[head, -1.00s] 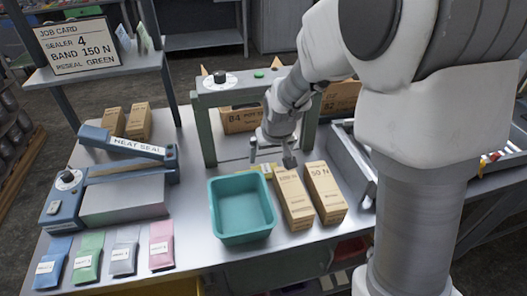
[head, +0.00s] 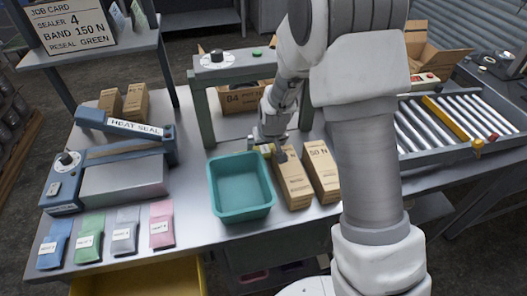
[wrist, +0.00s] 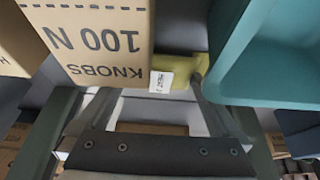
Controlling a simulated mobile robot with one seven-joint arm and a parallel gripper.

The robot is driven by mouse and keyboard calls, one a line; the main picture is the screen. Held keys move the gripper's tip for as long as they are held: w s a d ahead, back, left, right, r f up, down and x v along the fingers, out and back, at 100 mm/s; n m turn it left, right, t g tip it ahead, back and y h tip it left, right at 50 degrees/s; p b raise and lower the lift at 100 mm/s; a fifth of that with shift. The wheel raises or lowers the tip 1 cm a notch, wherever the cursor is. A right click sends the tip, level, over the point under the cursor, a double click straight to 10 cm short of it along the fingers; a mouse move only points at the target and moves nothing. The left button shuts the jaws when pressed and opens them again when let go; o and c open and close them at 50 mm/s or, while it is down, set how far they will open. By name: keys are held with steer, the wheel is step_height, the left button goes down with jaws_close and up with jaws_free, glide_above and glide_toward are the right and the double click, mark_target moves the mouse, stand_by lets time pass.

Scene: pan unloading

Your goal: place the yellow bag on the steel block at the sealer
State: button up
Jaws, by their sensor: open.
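The yellow bag (head: 265,150) is mostly hidden in the head view, at the back between the teal bin and a cardboard box. In the wrist view the bag (wrist: 178,74), with a white label, lies between the KNOBS box and the bin. My gripper (head: 267,153) is low over it; in the wrist view its fingers (wrist: 156,98) are spread, empty, with the bag near their tips. I cannot tell whether they touch it. The steel block (head: 122,183) sits bare at the blue heat sealer (head: 63,184) on the left, under its raised arm (head: 124,125).
The teal bin (head: 241,212) and two cardboard boxes (head: 293,183) stand close around the gripper. A green frame (head: 204,110) rises behind it. Blue, green, grey and pink bags (head: 162,226) lie along the front left edge. A roller conveyor (head: 445,125) is at the right.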

mark_target(265, 150)
steer(key=c, duration=1.3)
step_height(265, 150, up, 10)
steer(key=shift+r, duration=0.1)
